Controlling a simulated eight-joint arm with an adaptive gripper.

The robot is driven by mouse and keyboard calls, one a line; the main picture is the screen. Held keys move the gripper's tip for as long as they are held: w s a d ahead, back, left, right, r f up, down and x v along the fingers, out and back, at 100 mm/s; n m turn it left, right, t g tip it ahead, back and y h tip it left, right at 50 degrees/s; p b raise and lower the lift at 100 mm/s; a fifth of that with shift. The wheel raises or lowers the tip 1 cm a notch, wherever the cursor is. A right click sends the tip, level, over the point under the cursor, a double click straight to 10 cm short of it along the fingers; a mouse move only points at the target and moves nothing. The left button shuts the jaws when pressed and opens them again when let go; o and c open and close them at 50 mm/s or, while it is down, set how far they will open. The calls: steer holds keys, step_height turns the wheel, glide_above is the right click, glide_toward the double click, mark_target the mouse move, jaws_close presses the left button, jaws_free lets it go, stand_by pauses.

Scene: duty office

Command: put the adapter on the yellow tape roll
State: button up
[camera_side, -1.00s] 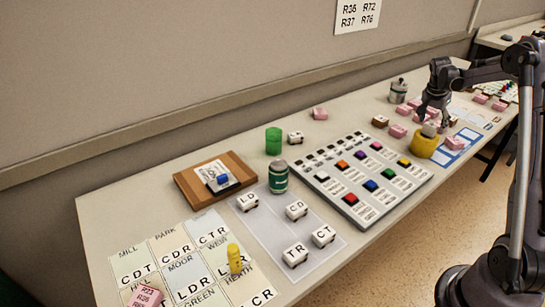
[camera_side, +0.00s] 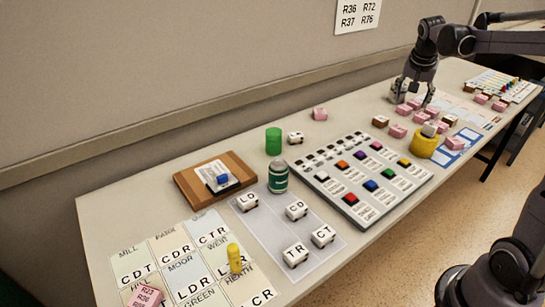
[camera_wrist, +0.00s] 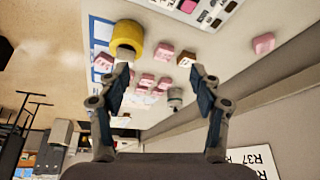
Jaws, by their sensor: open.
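The yellow tape roll (camera_side: 423,148) lies on the table right of the button panel; it also shows in the wrist view (camera_wrist: 128,33). A small grey-white block, which looks like the adapter (camera_side: 430,129), rests on the roll; it shows partly at the roll's lower edge in the wrist view (camera_wrist: 125,53). I cannot tell how far it sits in the hole. My gripper (camera_side: 412,104) is open and empty, pointing down behind the roll, toward the wall, apart from both. The wrist view shows its two fingers (camera_wrist: 160,70) spread wide.
Several pink blocks (camera_side: 397,131) and a brown block (camera_side: 380,121) lie around the roll. A grey canister (camera_wrist: 175,97) stands near my gripper, mostly hidden in the side view. The button panel (camera_side: 345,205) lies left of the roll. A blue-edged card (camera_side: 460,146) lies right of it.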

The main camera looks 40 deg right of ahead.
steer(key=s+a+n+t+y, duration=0.25)
steer(key=a+n, duration=0.35)
steer(key=a, duration=1.1)
steer(key=s+a+f+n+t+y, duration=0.1)
steer(key=s+a+f+n, duration=0.1)
steer(key=a, duration=0.5)
steer(key=s+a+f+n+t+y, duration=0.1)
steer(key=s+a+f+n, duration=0.1)
steer(key=s+a+n, duration=0.3)
steer(key=s+a, duration=0.1)
steer(key=a, duration=0.1)
steer(key=shift+s+a+f+n, duration=0.3)
steer(key=shift+s+a+f, duration=0.05)
steer(key=shift+a+f, duration=0.05)
